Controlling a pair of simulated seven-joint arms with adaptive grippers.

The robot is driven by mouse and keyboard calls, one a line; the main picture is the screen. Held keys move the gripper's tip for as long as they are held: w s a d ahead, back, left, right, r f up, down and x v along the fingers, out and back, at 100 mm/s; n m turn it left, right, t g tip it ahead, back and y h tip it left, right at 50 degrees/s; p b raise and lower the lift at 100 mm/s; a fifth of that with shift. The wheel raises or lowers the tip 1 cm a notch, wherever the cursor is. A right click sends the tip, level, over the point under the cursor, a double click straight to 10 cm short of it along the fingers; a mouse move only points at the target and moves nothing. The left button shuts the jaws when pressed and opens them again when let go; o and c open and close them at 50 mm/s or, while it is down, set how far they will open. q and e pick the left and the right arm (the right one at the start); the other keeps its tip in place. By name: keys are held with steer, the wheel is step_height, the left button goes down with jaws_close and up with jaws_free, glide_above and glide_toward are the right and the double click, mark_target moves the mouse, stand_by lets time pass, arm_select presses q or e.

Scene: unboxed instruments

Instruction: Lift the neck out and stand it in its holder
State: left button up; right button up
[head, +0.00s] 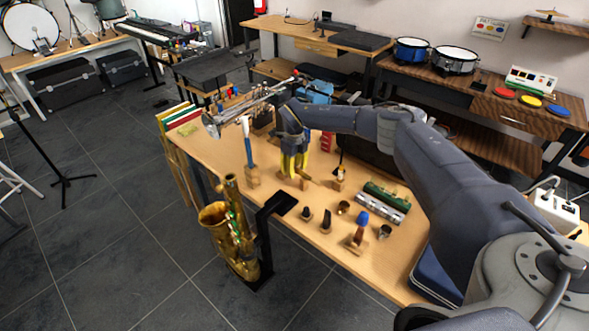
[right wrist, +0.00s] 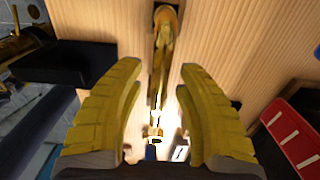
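The brass neck (right wrist: 162,60) lies between the fingers of my right gripper (right wrist: 152,112) in the right wrist view, its round end pointing to the top. I cannot tell which wooden block is the neck's holder. The saxophone body (head: 236,238) stands at the table's near edge. My left gripper is not in view.
A black stand shelf (head: 281,203) juts over the table edge; it also shows left in the right wrist view (right wrist: 63,64). A red object (right wrist: 296,137) is close on the right. A blue-handled brush (head: 248,148), silver instrument (head: 235,110) and several small mouthpieces stand nearby.

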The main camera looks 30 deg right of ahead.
step_height(320, 180, up, 12)
stand_by(0.9)
